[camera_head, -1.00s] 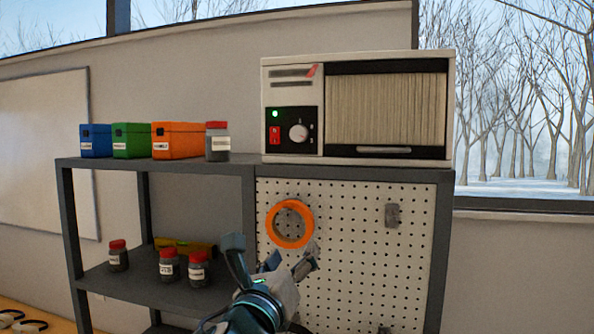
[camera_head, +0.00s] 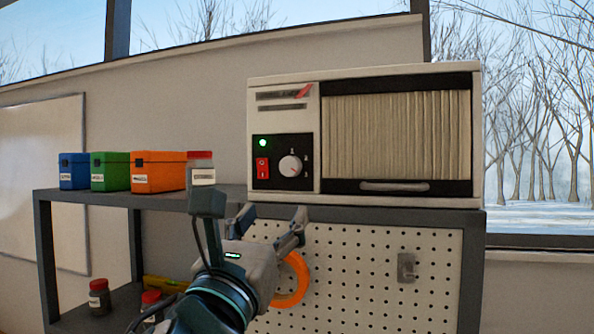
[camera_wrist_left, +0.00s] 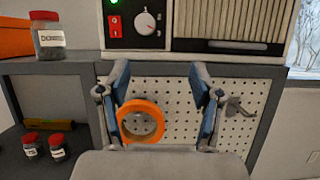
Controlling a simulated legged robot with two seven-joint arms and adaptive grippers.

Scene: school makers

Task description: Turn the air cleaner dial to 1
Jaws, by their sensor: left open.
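The air cleaner (camera_head: 400,195) is a white box with a pleated filter, standing on top of the shelf unit. Its white dial (camera_head: 290,166) sits on a black panel at the left of its front, beside a red switch (camera_head: 262,168) and a lit green lamp (camera_head: 262,142). The dial (camera_wrist_left: 146,23) also shows at the top of the left wrist view. My right gripper is not in view.
An orange tape ring (camera_head: 292,280) hangs on the pegboard (camera_head: 350,265) below the air cleaner, behind my gripper. A red-lidded jar (camera_head: 201,172) and orange, green and blue boxes (camera_head: 158,171) stand on the shelf to the left. A grey hook (camera_head: 407,268) is at right.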

